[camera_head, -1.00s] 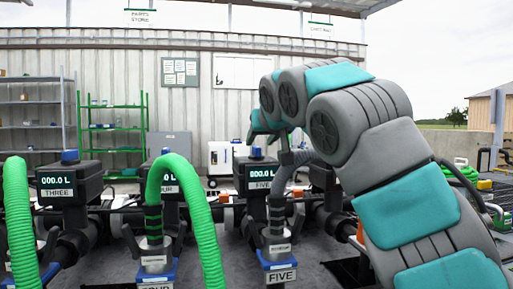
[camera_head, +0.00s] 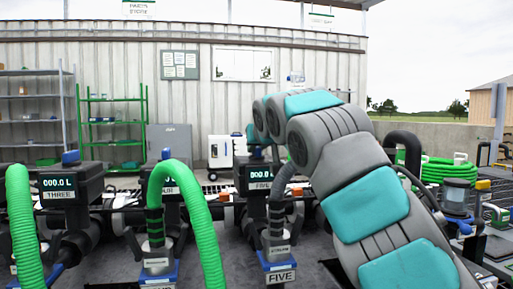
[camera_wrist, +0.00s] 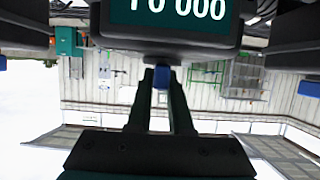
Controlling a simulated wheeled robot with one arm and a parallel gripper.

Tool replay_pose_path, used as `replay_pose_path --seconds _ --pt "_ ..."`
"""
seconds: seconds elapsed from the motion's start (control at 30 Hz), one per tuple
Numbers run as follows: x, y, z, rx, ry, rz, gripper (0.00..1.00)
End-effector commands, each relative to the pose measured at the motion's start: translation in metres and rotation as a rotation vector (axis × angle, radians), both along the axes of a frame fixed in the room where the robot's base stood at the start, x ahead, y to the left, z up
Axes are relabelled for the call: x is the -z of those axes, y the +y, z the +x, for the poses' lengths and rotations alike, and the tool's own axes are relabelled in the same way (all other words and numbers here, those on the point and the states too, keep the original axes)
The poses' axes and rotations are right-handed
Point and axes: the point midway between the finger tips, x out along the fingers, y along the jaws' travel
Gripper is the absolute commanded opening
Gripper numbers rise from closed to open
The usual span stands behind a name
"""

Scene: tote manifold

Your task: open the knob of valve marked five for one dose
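The valve marked five (camera_head: 259,185) stands in the middle of the head view, with a dark body, a lit display and a "FIVE" label below. Its blue knob (camera_wrist: 160,77) is on top and shows between my gripper's fingers in the upside-down wrist view. My gripper (camera_wrist: 162,76) has one finger on each side of the knob, with a gap between the fingers. I cannot tell whether they touch it. The display (camera_wrist: 175,12) shows zeros, partly cut off. In the head view my arm hides most of the gripper.
Valve three (camera_head: 62,185) and valve four (camera_head: 160,180) stand to the left, with green hoses (camera_head: 200,215) arching in front. A dark grey hose (camera_head: 279,195) rises at valve five. Shelves (camera_head: 35,110) and a white cabinet (camera_head: 226,152) stand behind.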

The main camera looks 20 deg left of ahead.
Motion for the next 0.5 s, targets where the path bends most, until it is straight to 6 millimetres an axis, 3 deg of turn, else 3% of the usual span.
replay_pose_path --seconds 0.13,0.5 --pt "-0.0001 -0.0003 0.0002 0.001 0.0 0.0 0.0" --pt "-0.0003 -0.0006 0.0002 0.001 0.0 0.0 0.0"
